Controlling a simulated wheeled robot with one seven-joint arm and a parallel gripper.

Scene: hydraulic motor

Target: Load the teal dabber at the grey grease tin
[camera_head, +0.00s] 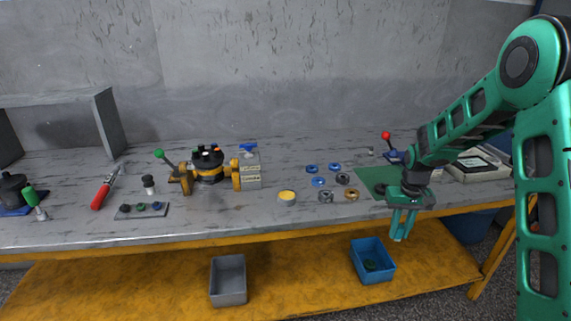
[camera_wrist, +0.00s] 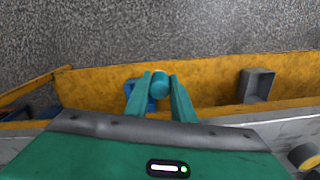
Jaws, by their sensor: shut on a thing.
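My gripper (camera_head: 402,224) hangs at the front edge of the bench, right of centre, pointing down. Its fingers are shut on the teal dabber (camera_wrist: 160,84), which shows as a round end between the fingertips in the wrist view. In the head view the fingers and the dabber are close in colour and hard to tell apart. The grey grease tin (camera_head: 287,198), round with yellow grease on top, stands on the bench well to the left of my gripper. A tin with a yellow top, likely the same one, shows at the lower right of the wrist view (camera_wrist: 306,157).
Several blue, dark and brass rings (camera_head: 325,196) lie between the tin and the green mat (camera_head: 372,177). Left of the tin stands a grey valve block (camera_head: 249,170) beside a clamped motor (camera_head: 207,163). A blue bin (camera_head: 358,249) and a grey bin (camera_head: 228,280) sit on the lower shelf.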

